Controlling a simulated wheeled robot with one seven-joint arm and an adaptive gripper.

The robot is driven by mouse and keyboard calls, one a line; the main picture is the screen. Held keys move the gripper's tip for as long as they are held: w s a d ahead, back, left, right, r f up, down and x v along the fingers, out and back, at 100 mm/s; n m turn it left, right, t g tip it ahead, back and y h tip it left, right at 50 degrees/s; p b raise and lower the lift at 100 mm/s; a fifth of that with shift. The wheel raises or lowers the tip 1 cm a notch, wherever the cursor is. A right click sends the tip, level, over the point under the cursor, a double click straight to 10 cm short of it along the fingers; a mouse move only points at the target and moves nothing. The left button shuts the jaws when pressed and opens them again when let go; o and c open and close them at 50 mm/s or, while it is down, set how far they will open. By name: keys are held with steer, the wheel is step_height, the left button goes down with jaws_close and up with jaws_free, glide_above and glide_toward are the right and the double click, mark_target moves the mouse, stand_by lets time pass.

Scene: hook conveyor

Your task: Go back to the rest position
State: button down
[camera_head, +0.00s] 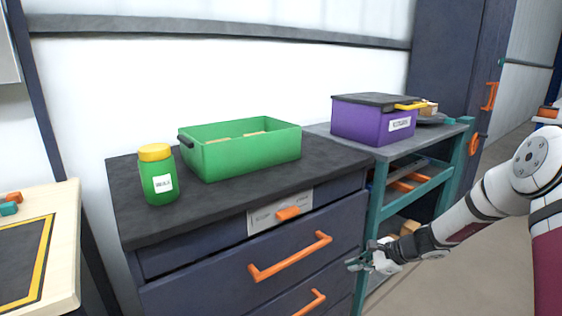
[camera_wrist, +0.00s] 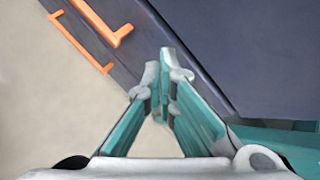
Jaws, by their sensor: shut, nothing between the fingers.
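My gripper (camera_head: 361,262) is at the lower right in the head view, in front of the drawer cabinet near its right edge. In the wrist view my gripper (camera_wrist: 163,62) has its fingertips together with nothing between them. My arm comes in from the right edge of the head view. The nearest orange drawer handle (camera_head: 290,257) is to the left of the gripper, and the gripper appears apart from it. Orange handles (camera_wrist: 97,30) also show at the upper left in the wrist view.
The dark cabinet (camera_head: 130,222) carries a green jar (camera_head: 159,178) with a yellow lid and a green bin (camera_head: 245,155). A teal shelf cart (camera_head: 374,215) with a purple box (camera_head: 360,122) stands to its right. A wooden table (camera_head: 68,200) is at left. Floor shows at right.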

steer(key=s+a+r+n+g+h, duration=0.1)
steer(key=s+a+r+n+g, duration=0.1)
steer(key=s+a+r+n, duration=0.6)
steer(key=s+a+r+n+g+h, duration=0.1)
steer(key=s+r+n+g, duration=0.15)
steer(key=s+r, duration=0.95)
steer(key=s+d+r+n+h, duration=0.2)
steer(key=s+n, duration=0.1)
steer(key=s, duration=0.7)
steer(key=s+d+r+n+h, duration=0.2)
steer(key=s, duration=0.8)
steer(key=s+d+r+n+h, duration=0.1)
steer(key=s+r+n, duration=0.15)
steer(key=s, duration=0.65)
step_height(320, 180, up, 27)
steer(key=d+t+p, duration=0.1)
steer(key=t+p, duration=0.2)
steer(key=p, duration=2.2)
steer(key=shift+s+f+h, duration=0.2)
steer(key=shift+s+h, duration=0.05)
steer(key=shift+h, duration=0.05)
steer(key=shift+a, duration=0.1)
